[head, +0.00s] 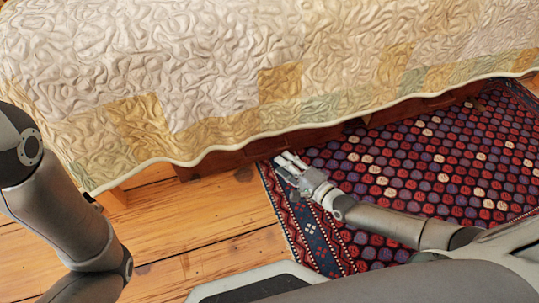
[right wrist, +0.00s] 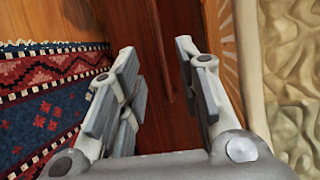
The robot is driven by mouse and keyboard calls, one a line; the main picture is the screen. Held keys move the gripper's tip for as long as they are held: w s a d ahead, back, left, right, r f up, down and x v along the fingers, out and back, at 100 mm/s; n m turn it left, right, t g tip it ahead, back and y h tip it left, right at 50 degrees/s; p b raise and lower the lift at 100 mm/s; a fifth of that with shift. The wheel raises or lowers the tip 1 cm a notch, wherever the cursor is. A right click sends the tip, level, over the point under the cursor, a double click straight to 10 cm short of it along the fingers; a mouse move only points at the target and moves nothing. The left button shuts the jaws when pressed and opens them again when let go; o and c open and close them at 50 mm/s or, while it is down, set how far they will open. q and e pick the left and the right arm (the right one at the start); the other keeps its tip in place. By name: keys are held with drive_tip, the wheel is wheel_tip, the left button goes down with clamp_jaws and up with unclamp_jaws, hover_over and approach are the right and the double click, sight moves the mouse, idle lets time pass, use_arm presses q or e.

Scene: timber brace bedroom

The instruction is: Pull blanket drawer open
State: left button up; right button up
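The blanket drawer (head: 258,148) shows as a strip of reddish-brown wood under the quilt's hanging edge. Its wooden front (right wrist: 135,25) fills the middle of the right wrist view. A thin dark bar, seemingly its handle (right wrist: 161,48), runs along that front. My right gripper (head: 285,160) is close to the drawer at the rug's edge. In the right wrist view the gripper (right wrist: 157,52) is open, with the bar in line between its fingers; contact cannot be told. The quilt hides the drawer's top, so how far it stands out cannot be told. My left gripper is not clearly visible.
The bed's cream and yellow quilt (head: 190,60) overhangs the drawer. A patterned red and blue rug (head: 430,150) lies on the right, partly beneath my right arm. Bare plank floor (head: 190,220) is clear on the left.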

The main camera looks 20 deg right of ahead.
drive_tip(key=b+x, duration=0.3)
drive_tip(key=x, duration=0.4)
drive_tip(key=shift+f, duration=0.1)
clamp_jaws()
